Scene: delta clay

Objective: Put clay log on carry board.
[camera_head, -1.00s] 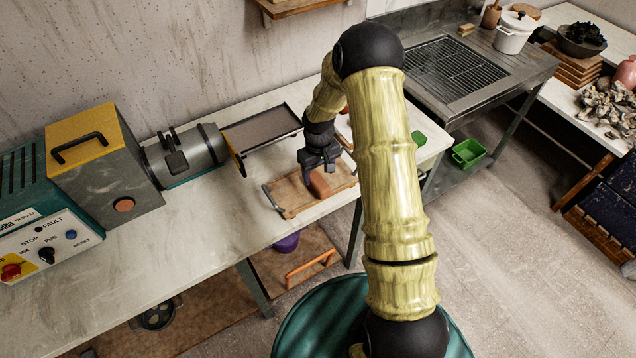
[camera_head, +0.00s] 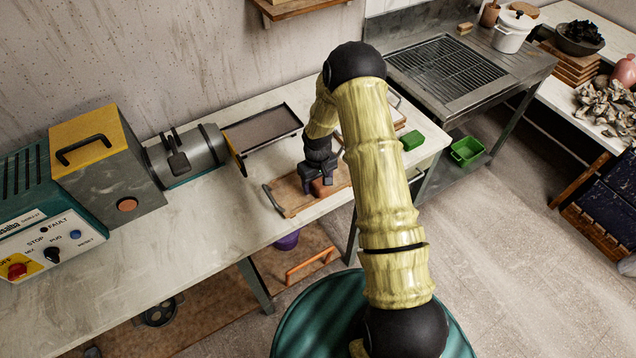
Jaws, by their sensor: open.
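The clay log (camera_head: 323,188) is a short orange-brown block lying on the carry board (camera_head: 290,206). The carry board is a light wooden tray with metal handles at its ends, on the pale worktop. My gripper (camera_head: 317,188) points down over the board, right at the log, and hides part of it. Its jaws are open. I cannot tell whether the fingers touch the log or stand on both sides of it.
A green block (camera_head: 412,140) lies to the right, partly behind my arm. The worktop's front left (camera_head: 200,235) is clear.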

